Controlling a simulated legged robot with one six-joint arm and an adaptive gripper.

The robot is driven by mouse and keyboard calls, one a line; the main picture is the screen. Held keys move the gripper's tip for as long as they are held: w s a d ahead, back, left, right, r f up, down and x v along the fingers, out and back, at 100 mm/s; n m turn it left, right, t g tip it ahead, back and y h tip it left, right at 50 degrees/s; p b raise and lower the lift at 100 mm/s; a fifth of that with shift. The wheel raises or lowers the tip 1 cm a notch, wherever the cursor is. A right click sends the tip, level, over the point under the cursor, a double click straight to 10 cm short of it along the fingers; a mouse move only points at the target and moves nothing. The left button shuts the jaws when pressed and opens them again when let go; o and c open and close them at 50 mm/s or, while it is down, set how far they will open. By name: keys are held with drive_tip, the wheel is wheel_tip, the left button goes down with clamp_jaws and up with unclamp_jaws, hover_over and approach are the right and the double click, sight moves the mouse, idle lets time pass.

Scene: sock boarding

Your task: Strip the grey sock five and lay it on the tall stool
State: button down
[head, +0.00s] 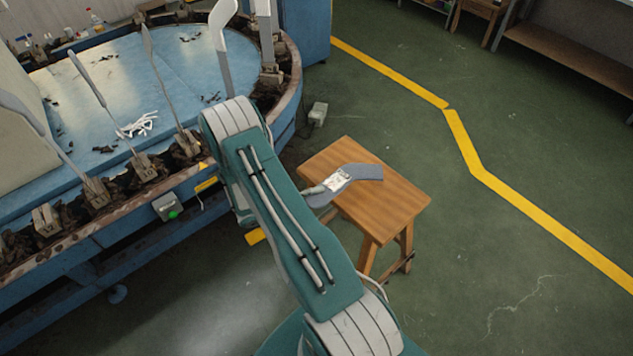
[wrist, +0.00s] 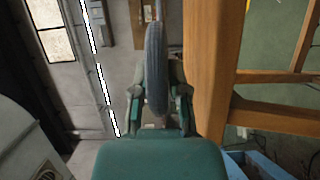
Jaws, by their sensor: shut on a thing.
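The grey sock (head: 366,173) shows over the stool in the head view, with a white patch on it. The tall stool (head: 400,200) has a brown wooden square top. My gripper is shut on the sock; in the head view my arm hides most of it. In the wrist view the fingers (wrist: 158,98) pinch the sock (wrist: 156,55), seen narrow side on. The stool (wrist: 212,60) stands just right of the sock there, with a thin gap between them near the fingers. Whether the sock's far end touches the stool top is unclear.
A blue round machine (head: 95,65) with several upright grey boards fills the left, its rusty rim near my arm. A small grey box (head: 318,113) lies on the floor behind the stool. A yellow floor line (head: 465,140) runs to the right. The floor right of the stool is clear.

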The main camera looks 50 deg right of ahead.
drive_tip(key=shift+s+d+f, duration=0.1)
drive_tip(key=shift+d+f, duration=0.2)
drive_tip(key=shift+d, duration=0.05)
drive_tip(key=shift+a+f, duration=0.9)
drive_tip(key=shift+a, duration=0.2)
drive_tip(key=shift+d+f, duration=0.35)
drive_tip(key=shift+f, duration=0.25)
drive_tip(key=shift+d+f, duration=0.35)
drive_tip(key=shift+f, duration=0.2)
drive_tip(key=c, duration=0.7)
unclamp_jaws()
drive_tip(key=shift+a, duration=0.3)
drive_tip(key=shift+o, duration=0.8)
drive_tip(key=shift+a+r, duration=0.1)
drive_tip(key=shift+a, duration=0.2)
drive_tip(key=shift+o, duration=0.3)
drive_tip(key=shift+d, duration=0.2)
drive_tip(key=shift+o, duration=1.4)
drive_tip(key=shift+d, duration=0.3)
